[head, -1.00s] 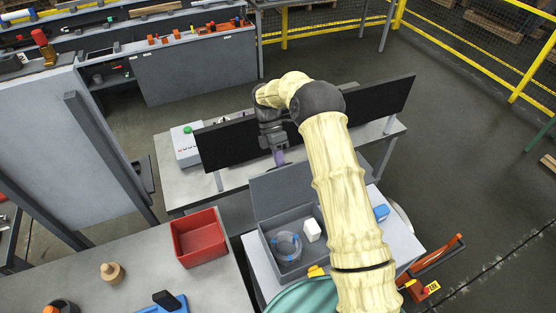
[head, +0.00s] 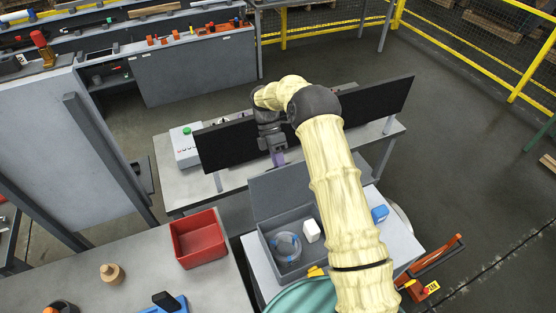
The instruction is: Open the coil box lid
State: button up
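The coil box (head: 270,250) is a grey box on a small light table right of centre in the head view. Its lid (head: 280,187) stands raised at the back edge, so the box is open. Inside lie a clear coil (head: 287,246) with blue bits and a white block (head: 312,231). My gripper (head: 278,158) is just above and behind the lid's top edge, pointing down. Its fingertips are small and partly hidden, so I cannot tell whether they are open or touch the lid. My arm hides the box's right side.
A red bin (head: 197,240) stands on the grey table at left. A black panel (head: 235,143) stands behind my gripper on a bench. A blue object (head: 380,214) lies right of my arm, and a yellow object (head: 316,271) lies in front of the box.

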jog(key=b+v, duration=0.3)
jog(key=v, duration=0.4)
jog(key=shift+w+b, duration=0.15)
jog(key=shift+b, duration=0.2)
jog(key=shift+r, duration=0.1)
